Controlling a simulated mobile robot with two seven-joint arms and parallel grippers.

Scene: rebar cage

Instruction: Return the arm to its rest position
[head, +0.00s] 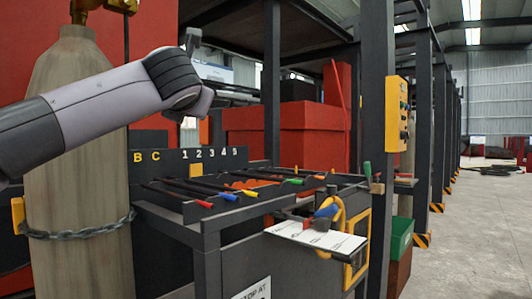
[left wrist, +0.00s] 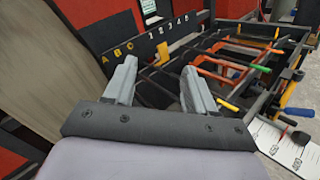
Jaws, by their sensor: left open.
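My left arm (head: 95,100) comes in from the left in the head view, raised in front of a tall beige cylinder. Its far end is above the left end of a dark rack. In the left wrist view my left gripper (left wrist: 158,78) has its two grey fingers spread apart with nothing between them. The rack (left wrist: 215,60) with its lettered and numbered back panel lies beyond the fingertips. In the head view the fingers cannot be made out clearly. My right arm and gripper are not in view.
The beige cylinder (head: 75,200) with a chain stands close behind my left arm. The dark rack (head: 185,212) holds several rods with coloured ends. A white sheet (head: 315,236) and yellow frame are at its front right. A dark post (head: 374,120) carries a yellow box. Open floor (head: 480,240) lies to the right.

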